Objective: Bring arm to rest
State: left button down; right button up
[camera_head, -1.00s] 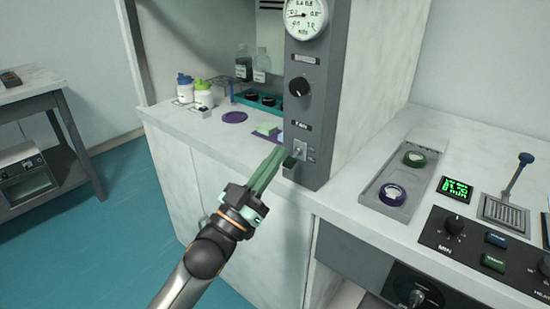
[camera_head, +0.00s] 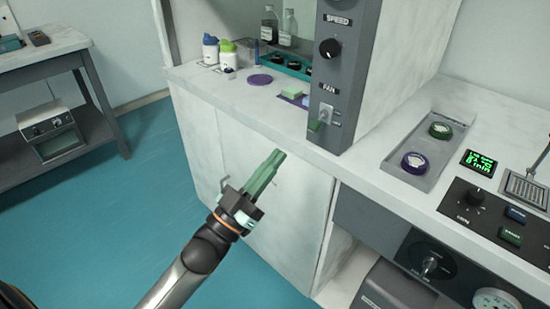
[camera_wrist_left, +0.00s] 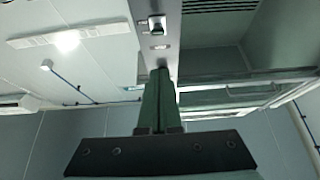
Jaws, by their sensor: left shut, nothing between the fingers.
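My left gripper (camera_head: 276,158) shows in the head view with its green fingers together and nothing between them. It is in front of the white cabinet, below the counter edge, and apart from the fan switch (camera_head: 324,114) on the grey control column (camera_head: 345,70). In the left wrist view the closed fingers (camera_wrist_left: 160,80) point toward the grey column (camera_wrist_left: 160,25). My right gripper is in neither view.
The white counter (camera_head: 300,147) runs along the cabinet. It carries bottles (camera_head: 228,55), a purple disc (camera_head: 258,79) and a grey tray (camera_head: 430,150) with two round containers. A control panel (camera_head: 490,215) is at right. Open teal floor (camera_head: 110,210) lies at left.

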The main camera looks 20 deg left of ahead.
pick_arm(q)
jog(key=s+d+f+n+g+y, duration=0.15)
jog(key=f+g, duration=0.25)
jog(key=f, duration=0.6)
jog(key=s+f+n+g+y, duration=0.1)
jog(key=s+f+g+y, duration=0.2)
jog(key=f, duration=0.6)
jog(key=s+d+f+m+g, duration=0.1)
jog(key=s+d+f+g, duration=0.15)
jog(key=s+f, duration=0.35)
jog(key=s+d+f+g, duration=0.1)
jog(key=s+f+g, duration=0.35)
jog(key=f, duration=0.25)
notch_tip(320, 180, up, 14)
jog(key=s+a+y+p, duration=0.1)
jog(key=s+a+p, duration=0.1)
jog(key=p, duration=1.6)
jog(key=shift+s+a+t, duration=0.2)
jog(key=shift+a+t, duration=0.05)
jog(key=shift+t, duration=0.15)
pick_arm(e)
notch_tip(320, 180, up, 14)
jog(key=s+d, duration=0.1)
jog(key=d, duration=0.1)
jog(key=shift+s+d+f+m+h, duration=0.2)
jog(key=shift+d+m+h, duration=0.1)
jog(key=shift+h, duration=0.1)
pick_arm(q)
jog(key=shift+n, duration=0.25)
